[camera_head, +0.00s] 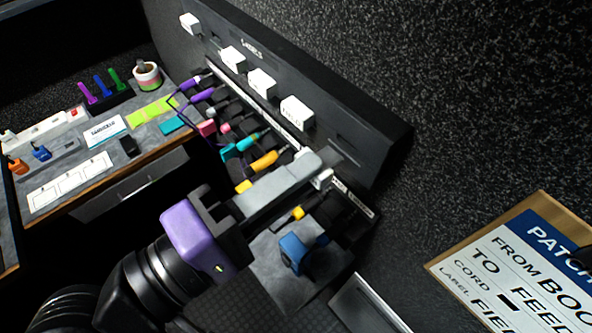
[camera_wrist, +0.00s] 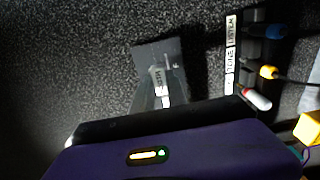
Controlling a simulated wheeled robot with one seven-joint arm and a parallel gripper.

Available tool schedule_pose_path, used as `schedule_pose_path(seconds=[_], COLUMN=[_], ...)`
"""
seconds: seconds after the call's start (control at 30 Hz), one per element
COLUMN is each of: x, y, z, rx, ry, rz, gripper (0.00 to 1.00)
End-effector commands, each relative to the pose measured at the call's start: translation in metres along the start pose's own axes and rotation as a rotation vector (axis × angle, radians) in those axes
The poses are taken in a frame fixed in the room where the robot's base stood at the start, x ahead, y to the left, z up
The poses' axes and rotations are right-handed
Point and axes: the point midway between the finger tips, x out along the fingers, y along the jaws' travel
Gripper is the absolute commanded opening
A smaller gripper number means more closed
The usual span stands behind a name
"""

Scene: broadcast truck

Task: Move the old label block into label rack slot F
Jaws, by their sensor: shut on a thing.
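My gripper (camera_head: 318,168) reaches up and right in the head view, with its long grey fingers shut on a small white label block (camera_head: 322,180). The fingers hide most of this block. The label rack (camera_head: 380,150) is a long dark sloped panel marked LABELS, beyond the fingertips. Several white label blocks, including one nearest my gripper (camera_head: 297,112), sit along it. A dark empty recess (camera_head: 345,150) lies right of that block. Slot letters are not readable.
Colored plugs, including an orange one (camera_head: 264,161), line the patch panel below the rack. A blue block (camera_head: 293,250) stands below my fingers. A PATCH card (camera_head: 530,262) lies at right.

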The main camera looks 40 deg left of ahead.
Motion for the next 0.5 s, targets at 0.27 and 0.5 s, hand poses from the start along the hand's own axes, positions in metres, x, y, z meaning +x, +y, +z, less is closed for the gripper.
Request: schedule_pose_path(seconds=[0.27,0.5], x=[-0.0001,0.0043], y=[-0.0002,0.0000], z=[-0.0002,-0.0003], rx=[0.000,-0.001], ry=[0.001,0.001], rz=[0.000,0.000], gripper=[0.00,0.00])
